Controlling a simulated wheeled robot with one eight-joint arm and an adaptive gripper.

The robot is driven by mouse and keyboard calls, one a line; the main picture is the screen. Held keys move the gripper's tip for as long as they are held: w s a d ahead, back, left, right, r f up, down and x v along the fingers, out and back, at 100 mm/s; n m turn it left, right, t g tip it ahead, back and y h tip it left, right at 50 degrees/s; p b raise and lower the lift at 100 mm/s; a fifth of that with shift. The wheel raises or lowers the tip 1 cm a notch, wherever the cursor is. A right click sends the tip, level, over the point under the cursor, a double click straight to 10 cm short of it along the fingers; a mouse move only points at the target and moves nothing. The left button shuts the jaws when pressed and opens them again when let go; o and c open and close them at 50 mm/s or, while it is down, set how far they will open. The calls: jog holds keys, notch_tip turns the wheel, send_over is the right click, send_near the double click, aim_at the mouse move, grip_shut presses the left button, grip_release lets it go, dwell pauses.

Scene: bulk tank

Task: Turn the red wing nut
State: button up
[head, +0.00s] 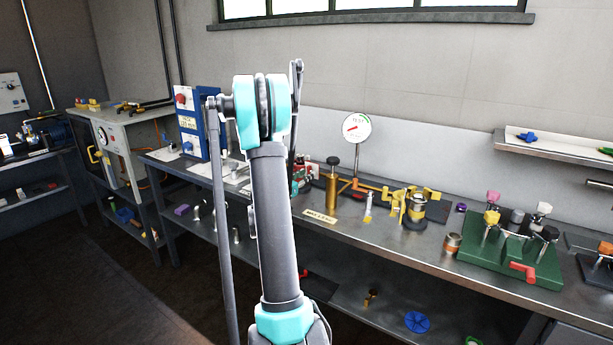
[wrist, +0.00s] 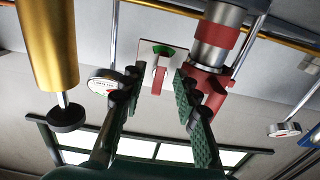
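In the wrist view a narrow red piece, which looks like the red wing nut (wrist: 158,80), stands in front of a white plate (wrist: 147,52) with a green patch. My gripper (wrist: 160,88) is open, with its dark ribbed fingers to the left and right of the red piece. A gap shows on both sides of it, and the gripper appears empty. How deep the piece lies between the fingers I cannot tell. In the head view my arm hides most of the gripper and I cannot make out the wing nut.
In the wrist view a red fitting with a grey cylinder (wrist: 218,35) is close behind the right finger. A brass cylinder (wrist: 50,45) and a round gauge (wrist: 108,84) are at the left. In the head view the bench (head: 385,235) carries brass fittings and a green block (head: 540,262).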

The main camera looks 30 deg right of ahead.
jog(key=v, duration=1)
jog(key=shift+s+a, duration=0.2)
jog(key=shift+a, duration=0.15)
jog(key=s+a+f+n+g+y, duration=0.1)
jog(key=s+a+f+n+y, duration=0.3)
jog(key=s+a, duration=0.3)
jog(key=s+a+f+n+y, duration=0.5)
jog(key=s+a+y, duration=0.2)
jog(key=a, duration=0.6)
jog(key=s+a+f+n+g+y, duration=0.1)
jog(key=s+a+f+n+y, duration=0.3)
jog(key=s+a, duration=0.5)
jog(key=shift+a+f+n+g+y, duration=0.25)
jog(key=shift+a+n+g+y, duration=0.05)
jog(key=shift+a+y, duration=0.55)
